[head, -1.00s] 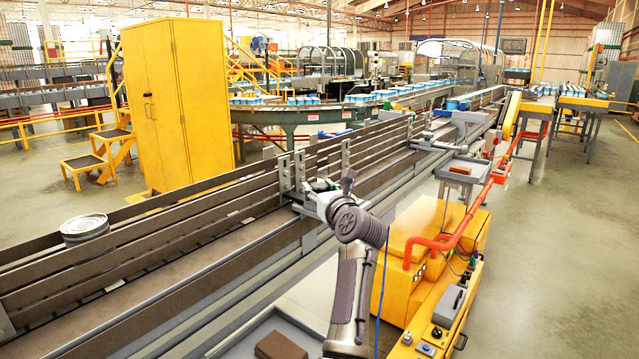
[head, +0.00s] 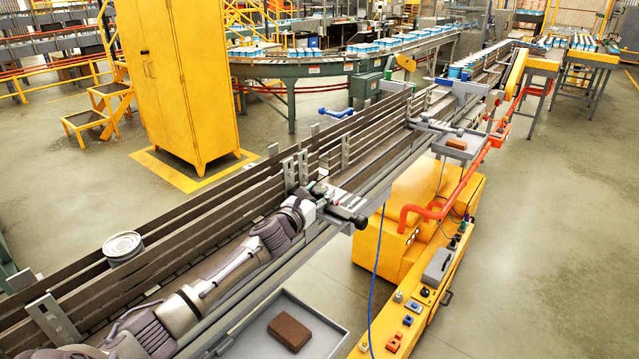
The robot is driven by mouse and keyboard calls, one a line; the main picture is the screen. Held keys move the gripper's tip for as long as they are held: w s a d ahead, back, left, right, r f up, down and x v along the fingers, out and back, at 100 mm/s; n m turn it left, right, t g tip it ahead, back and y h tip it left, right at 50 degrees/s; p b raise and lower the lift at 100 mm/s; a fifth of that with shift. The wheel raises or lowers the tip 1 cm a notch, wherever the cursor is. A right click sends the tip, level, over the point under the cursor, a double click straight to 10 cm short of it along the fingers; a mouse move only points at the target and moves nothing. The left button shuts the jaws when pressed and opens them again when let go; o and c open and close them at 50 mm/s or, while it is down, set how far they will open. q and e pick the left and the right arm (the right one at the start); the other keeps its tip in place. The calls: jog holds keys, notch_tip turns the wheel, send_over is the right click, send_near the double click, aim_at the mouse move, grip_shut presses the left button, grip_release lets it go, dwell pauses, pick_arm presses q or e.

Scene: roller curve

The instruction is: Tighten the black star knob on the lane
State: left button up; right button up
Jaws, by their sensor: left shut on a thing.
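The lane (head: 215,262) is a long brown conveyor with slatted side rails, running from lower left to upper right. A grey clamp bar (head: 343,210) with a dark cylindrical end sits across its near rail. My left arm lies along the lane from the lower left. Its gripper (head: 321,193) is at the clamp, shut on a small dark part there, which appears to be the black star knob. The fingers and clamp hide most of the knob, so its star shape and seating cannot be made out. My right gripper is not in view.
A metal can (head: 123,247) stands by the far rail at left. A grey tray (head: 322,326) with a brown block (head: 289,331) is below the lane. A yellow machine (head: 395,240) with red pipe stands right of it. Open floor lies at far right.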

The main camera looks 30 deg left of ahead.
aim_at(319, 188)
pick_arm(q)
jog(key=m+h, duration=0.1)
jog(key=h, duration=0.1)
jog(key=m+h+b, duration=0.1)
jog(key=m+h, duration=0.1)
jog(key=h, duration=0.1)
jog(key=shift+w+a+r+m+g+h, duration=0.1)
jog(key=shift+a+r+m+g+h, duration=0.1)
jog(key=shift+m+g+h, duration=0.1)
jog(key=shift+r+m+h, duration=0.1)
jog(key=shift+m+h, duration=0.4)
jog(key=shift+h, duration=0.3)
jog(key=shift+r, duration=0.15)
jog(key=o, duration=1)
jog(key=shift+o, duration=0.8)
jog(key=shift+g, duration=0.3)
jog(key=shift+d+f, duration=0.1)
jog(key=shift+f, duration=0.15)
notch_tip(319, 188, up, 10)
jog(key=shift+r, duration=0.1)
jog(key=shift+w, duration=0.1)
